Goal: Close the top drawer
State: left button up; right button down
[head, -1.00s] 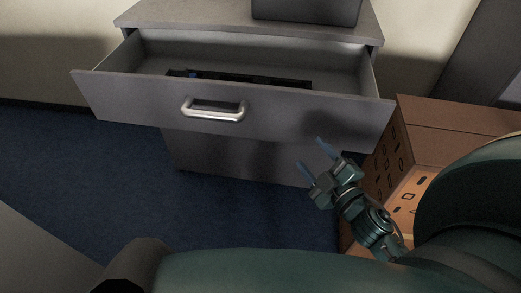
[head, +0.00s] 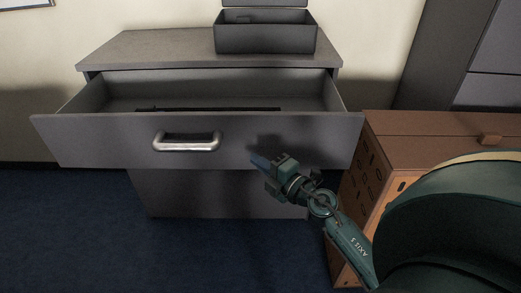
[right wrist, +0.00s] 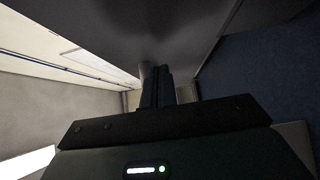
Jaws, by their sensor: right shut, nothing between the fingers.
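The grey cabinet's top drawer (head: 260,142) stands pulled well out, with a silver handle (head: 188,142) on its front. A dark flat item (head: 210,109) lies inside it. My right gripper (head: 258,163) is shut and empty, close to the drawer front and to the right of the handle; I cannot tell whether it touches. In the right wrist view the shut fingers (right wrist: 157,88) point at a grey surface that fills the upper middle. My left gripper is not in view.
A grey open-lidded box (head: 265,38) stands on the cabinet top (head: 150,47). The blue floor (head: 70,215) at the left is clear.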

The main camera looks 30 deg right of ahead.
jog(key=shift+w+d+f+b, duration=0.1)
jog(key=shift+w+d+b, duration=0.25)
jog(key=shift+w+d, duration=0.6)
jog(key=shift+w, duration=0.4)
jog(key=shift+w+d, duration=0.15)
jog(key=shift+d, duration=0.05)
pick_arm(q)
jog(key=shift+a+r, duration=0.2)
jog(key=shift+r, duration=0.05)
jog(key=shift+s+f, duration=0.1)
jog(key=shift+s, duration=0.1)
